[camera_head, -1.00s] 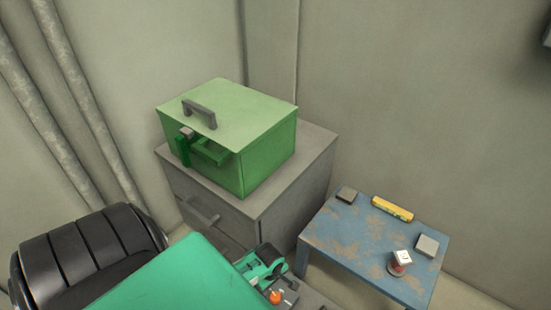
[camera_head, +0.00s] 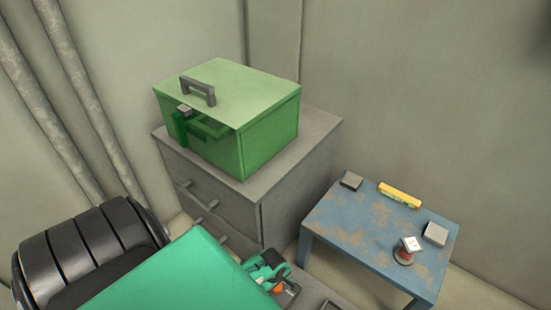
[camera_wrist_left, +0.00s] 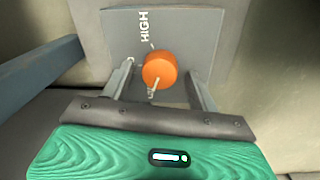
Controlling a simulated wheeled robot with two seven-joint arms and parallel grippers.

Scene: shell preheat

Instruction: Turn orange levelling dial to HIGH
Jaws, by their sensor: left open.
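The orange levelling dial (camera_wrist_left: 159,69) sits on a grey panel (camera_wrist_left: 190,28) in the left wrist view. The word HIGH is printed above and left of it. A pale pointer mark shows at the dial's lower edge, away from HIGH. My left gripper (camera_head: 275,279) is open, with one finger on either side of the dial; I cannot tell whether they touch it. In the head view the dial (camera_head: 278,289) is a small orange patch, partly hidden by the gripper. My right gripper is not in view.
A green box (camera_head: 268,140) stands on a grey drawer cabinet (camera_head: 228,206). A worn blue table (camera_head: 350,225) at right holds a yellow level (camera_head: 400,195), grey blocks and a red-based item with a white top (camera_head: 409,245). Bare wall lies behind.

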